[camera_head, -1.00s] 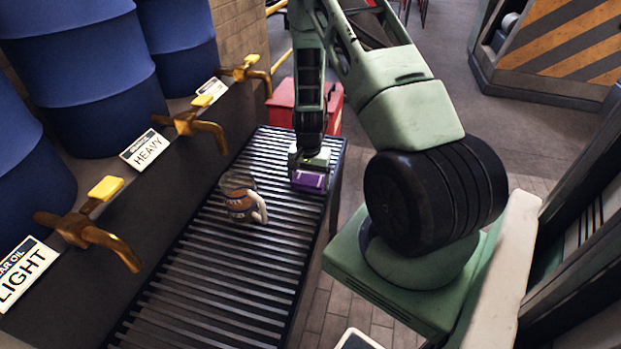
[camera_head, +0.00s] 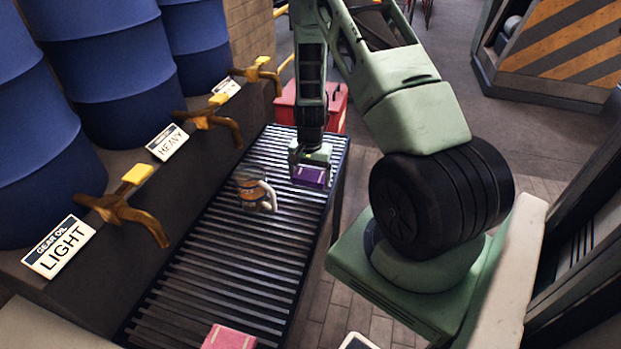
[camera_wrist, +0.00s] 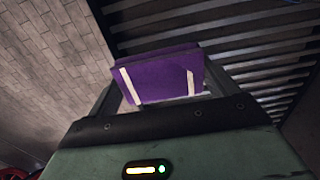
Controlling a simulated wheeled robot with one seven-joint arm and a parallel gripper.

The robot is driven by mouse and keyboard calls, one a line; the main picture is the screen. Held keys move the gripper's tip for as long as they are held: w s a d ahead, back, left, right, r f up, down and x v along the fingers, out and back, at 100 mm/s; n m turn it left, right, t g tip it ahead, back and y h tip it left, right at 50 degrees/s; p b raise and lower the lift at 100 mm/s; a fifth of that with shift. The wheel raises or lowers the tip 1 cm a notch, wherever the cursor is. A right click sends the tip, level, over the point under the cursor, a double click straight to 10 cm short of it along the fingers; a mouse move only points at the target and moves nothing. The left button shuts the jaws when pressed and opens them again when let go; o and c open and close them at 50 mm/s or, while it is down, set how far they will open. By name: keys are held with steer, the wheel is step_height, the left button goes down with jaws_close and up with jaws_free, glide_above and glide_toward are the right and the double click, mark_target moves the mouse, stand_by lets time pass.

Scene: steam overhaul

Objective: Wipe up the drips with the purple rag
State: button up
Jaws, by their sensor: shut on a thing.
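My gripper (camera_head: 311,160) is shut on the purple rag (camera_head: 310,177), a folded block held at the far right part of the slatted rack (camera_head: 215,262). I cannot tell whether the rag touches the slats. No drips can be made out on the slats in either view.
A jug with an orange-brown label (camera_head: 250,191) stands on the rack, left of the rag. Brass taps (camera_head: 132,210) reach over the rack's left side below blue drums (camera_head: 110,60). A pink block (camera_head: 229,338) lies at the near end. A red box (camera_head: 338,100) stands behind.

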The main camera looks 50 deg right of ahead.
mark_target(310, 174)
steer(key=shift+r+p, duration=1.35)
steer(key=shift+r, duration=0.8)
